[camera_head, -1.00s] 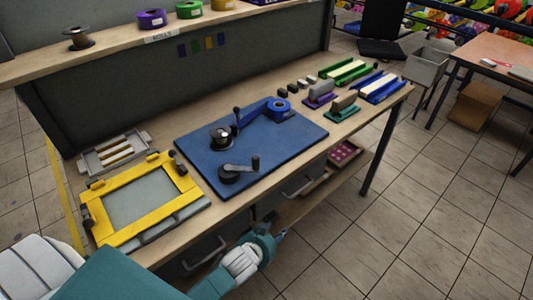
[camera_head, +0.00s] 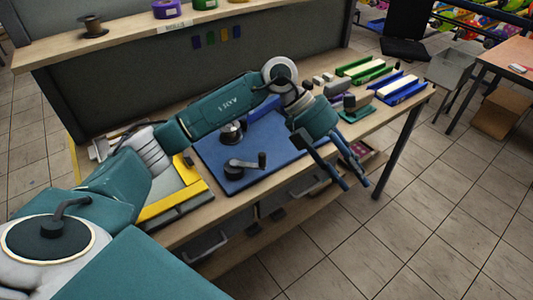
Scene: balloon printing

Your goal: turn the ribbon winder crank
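The ribbon winder is a blue board (camera_head: 213,153) on the bench. Its black crank (camera_head: 235,166) lies flat at the front, with an upright grip (camera_head: 262,160) on its right end. A dark spool (camera_head: 233,131) sits behind the crank, partly under my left arm. My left gripper (camera_head: 355,185) hangs to the right of the board by the bench's front edge, fingers pointing down and right. Its two fingers are apart with nothing between them. It is clear of the crank. The blue ribbon roll at the back of the board is hidden by my arm. My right gripper is out of view.
A yellow-framed screen (camera_head: 174,204) lies left of the board, partly covered by my arm. Green (camera_head: 362,70) and blue trays (camera_head: 404,90) and small blocks stand at the bench's right end. Ribbon spools stand on the shelf (camera_head: 128,38).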

